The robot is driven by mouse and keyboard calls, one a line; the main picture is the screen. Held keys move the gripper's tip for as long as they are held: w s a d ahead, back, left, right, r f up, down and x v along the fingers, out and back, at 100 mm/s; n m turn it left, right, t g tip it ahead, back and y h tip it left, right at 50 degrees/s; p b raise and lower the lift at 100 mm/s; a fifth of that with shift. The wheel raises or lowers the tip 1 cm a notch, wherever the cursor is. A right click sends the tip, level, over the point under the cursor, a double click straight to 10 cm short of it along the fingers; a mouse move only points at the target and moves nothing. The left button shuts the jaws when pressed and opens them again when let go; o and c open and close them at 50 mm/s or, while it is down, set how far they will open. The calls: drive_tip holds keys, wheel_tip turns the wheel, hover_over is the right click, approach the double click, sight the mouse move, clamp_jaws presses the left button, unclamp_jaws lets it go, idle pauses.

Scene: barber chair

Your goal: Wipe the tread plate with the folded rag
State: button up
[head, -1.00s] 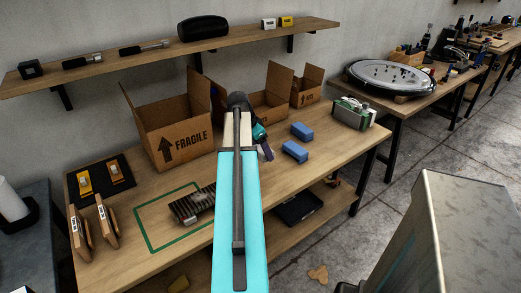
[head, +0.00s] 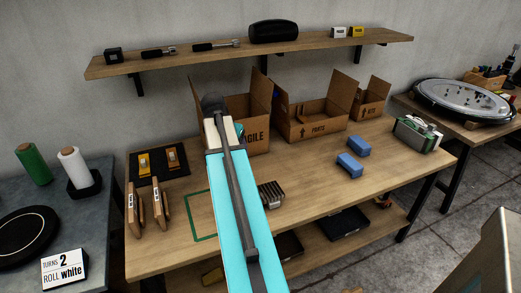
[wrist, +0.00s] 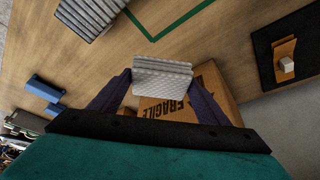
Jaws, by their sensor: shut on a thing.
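The tread plate (head: 271,195) is a dark grey ribbed block on the bench, beside the green outline (head: 201,222); my arm hides part of it in the head view. In the wrist view its ribbed top (wrist: 92,14) shows at the upper left edge. My gripper (wrist: 162,82) is shut on the folded rag (wrist: 162,72), a pale grey, layered, textured pad held between the two purple fingers. The rag is apart from the plate in the wrist view. My gripper and the rag are hidden behind my arm in the head view.
The FRAGILE box (head: 259,127) stands behind the plate, with other open cartons to its right. Two blue blocks (head: 351,165) lie on the right of the bench. Brown upright pieces (head: 138,209) and a dark mat (head: 158,165) are at the left. A shelf (head: 290,45) runs above.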

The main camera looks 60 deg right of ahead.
drive_tip(key=w+a+r+n+t, duration=0.2)
drive_tip(key=w+a+n, duration=0.3)
drive_tip(key=w+a, duration=0.6)
drive_tip(key=w+a+r+n+y, duration=0.1)
drive_tip(key=w+a+n, duration=0.1)
drive_tip(key=a, duration=1)
drive_tip(key=w+a+r+n+t+y, duration=0.1)
drive_tip(key=a+n, duration=0.4)
drive_tip(key=a, duration=0.8)
drive_tip(key=w+a+r+n+y, duration=0.2)
drive_tip(key=w+a+n, duration=0.1)
drive_tip(key=a, duration=0.9)
drive_tip(key=shift+a+r+n+t+y, duration=0.15)
drive_tip(key=shift+r+n+t+y, duration=0.15)
drive_tip(key=shift+r+n, duration=0.1)
